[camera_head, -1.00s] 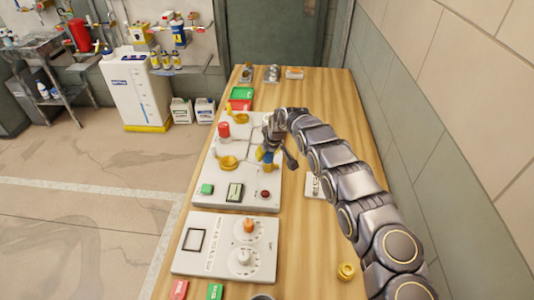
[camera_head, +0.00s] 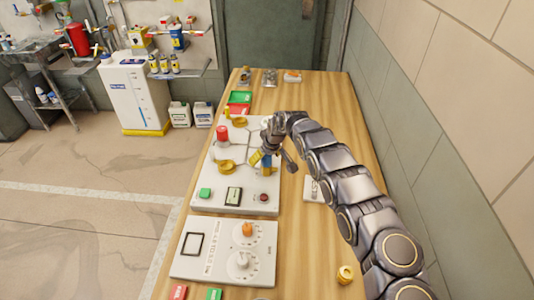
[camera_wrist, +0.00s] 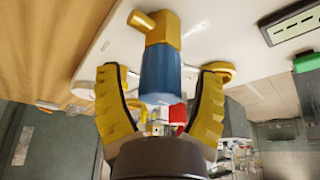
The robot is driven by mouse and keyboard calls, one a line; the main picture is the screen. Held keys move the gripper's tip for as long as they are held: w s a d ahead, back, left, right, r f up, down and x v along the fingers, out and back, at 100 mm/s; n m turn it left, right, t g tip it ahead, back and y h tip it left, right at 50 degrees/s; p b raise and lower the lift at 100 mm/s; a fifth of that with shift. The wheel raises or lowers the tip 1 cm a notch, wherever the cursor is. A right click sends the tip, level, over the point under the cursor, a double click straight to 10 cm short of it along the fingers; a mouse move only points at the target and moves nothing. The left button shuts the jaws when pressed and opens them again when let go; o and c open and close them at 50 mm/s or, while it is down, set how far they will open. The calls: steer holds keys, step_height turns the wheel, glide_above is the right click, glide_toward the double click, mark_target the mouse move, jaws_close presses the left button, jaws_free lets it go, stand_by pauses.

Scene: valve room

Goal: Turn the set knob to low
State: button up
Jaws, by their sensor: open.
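A white dial panel (camera_head: 190,270) lies on the near part of the bench, with an orange knob (camera_head: 247,230) and a white knob (camera_head: 241,262) below it. Their labels are too small to read, so I cannot tell which is the set knob. My gripper (camera_head: 261,158) is away from both, over the right side of the farther valve panel (camera_head: 225,174). In the wrist view, my gripper (camera_wrist: 163,75) is open, its yellow fingers on either side of a blue and yellow fitting (camera_wrist: 161,70). I cannot tell if they touch it.
The valve panel bears a red knob (camera_head: 222,133), a yellow ring (camera_head: 226,167), a green button (camera_head: 205,193) and a small display (camera_head: 233,196). A small yellow part (camera_head: 345,274) stands on the bench at near right. A tiled wall (camera_head: 440,130) borders the right side.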

steer(key=v, duration=1.2)
steer(key=s+d+r+m+g+h, duration=0.2)
steer(key=s+d+r+m+h, duration=0.25)
steer(key=s+d+r, duration=0.9)
steer(key=s+f+m+g+y, duration=0.1)
steer(key=s+m+g+y, duration=0.1)
steer(key=s, duration=3.1)
steer(key=shift+s+a+f+m+g, duration=0.15)
steer(key=shift+a+f+m+g, duration=0.25)
steer(key=shift+g, duration=0.3)
